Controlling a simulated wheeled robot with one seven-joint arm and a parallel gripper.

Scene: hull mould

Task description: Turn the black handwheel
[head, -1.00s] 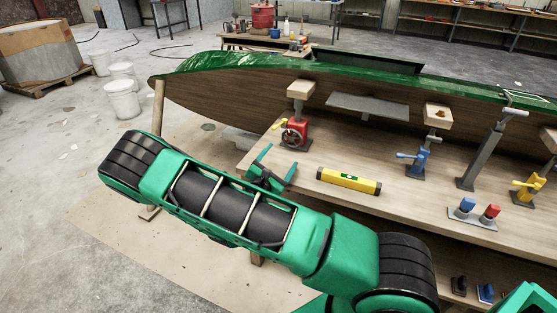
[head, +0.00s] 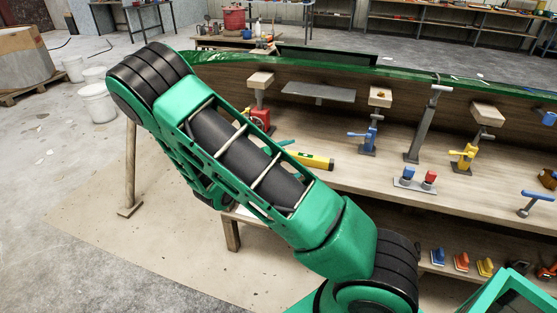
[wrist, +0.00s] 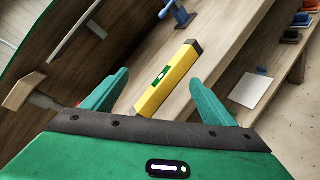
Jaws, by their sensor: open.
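The black handwheel is not visible now, in the head view or the wrist view. The red jack (head: 260,115), which carried the wheel in the earlier head view, is partly hidden behind my arm. In the wrist view, a wooden block (wrist: 22,91) stands at the left on a dark post, with a little red showing by my left finger. My gripper (wrist: 158,84) is open, its two green fingers apart over the bench, with nothing held. In the head view only a bit of a green finger shows past my arm.
A yellow level (head: 310,160) lies on the bench, and in the wrist view (wrist: 167,80) it appears between my fingers. A blue jack (head: 367,138) and a yellow jack (head: 464,156) stand further right. The green-edged hull (head: 400,72) rises behind.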

